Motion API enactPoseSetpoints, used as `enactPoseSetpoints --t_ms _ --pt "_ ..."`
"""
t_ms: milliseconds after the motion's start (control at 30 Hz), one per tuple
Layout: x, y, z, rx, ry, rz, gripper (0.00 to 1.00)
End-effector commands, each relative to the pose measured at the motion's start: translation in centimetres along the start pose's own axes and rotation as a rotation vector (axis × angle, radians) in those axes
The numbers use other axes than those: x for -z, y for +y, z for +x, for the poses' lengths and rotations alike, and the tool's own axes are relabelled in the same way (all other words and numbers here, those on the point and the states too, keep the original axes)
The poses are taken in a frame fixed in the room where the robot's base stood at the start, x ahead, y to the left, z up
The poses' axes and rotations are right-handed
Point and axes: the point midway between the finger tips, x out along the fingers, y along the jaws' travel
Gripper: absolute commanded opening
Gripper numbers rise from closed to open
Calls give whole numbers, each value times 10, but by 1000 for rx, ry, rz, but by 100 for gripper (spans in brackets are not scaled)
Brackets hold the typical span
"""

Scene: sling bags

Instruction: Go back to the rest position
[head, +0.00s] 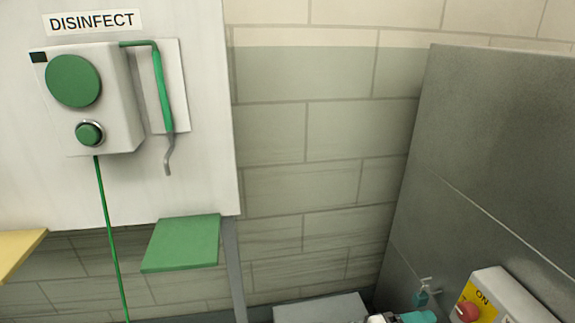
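I cannot make out my gripper in the head view. A small white, dark and teal shape shows at the bottom edge, right of centre, cut off by the frame; I cannot tell what it is. No sling bag is in view.
A white panel labelled DISINFECT carries a white box (110,105) with green buttons, a green-handled lever (162,90) and a green shelf (182,243). A yellow shelf (18,250) is at left. A grey partition (490,150) stands right, near an ON switch box (500,298).

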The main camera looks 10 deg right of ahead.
Motion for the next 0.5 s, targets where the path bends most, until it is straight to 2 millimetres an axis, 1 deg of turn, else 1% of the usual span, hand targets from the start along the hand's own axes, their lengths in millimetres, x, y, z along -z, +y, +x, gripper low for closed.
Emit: enactPoseSetpoints --t_ms 67,167,200,267,300,400,500 --pt "-17 -11 7 87 -18 -4 69" --pt "-50 -35 19 272 -53 -7 69" --pt "-67 -46 22 362 -67 -5 69" --pt "-92 -62 25 502 -84 -2 69" --pt "-108 -71 26 592 -93 2 69" --pt "-146 -88 21 811 -103 20 69" --pt "-181 -95 10 1019 -96 44 69"
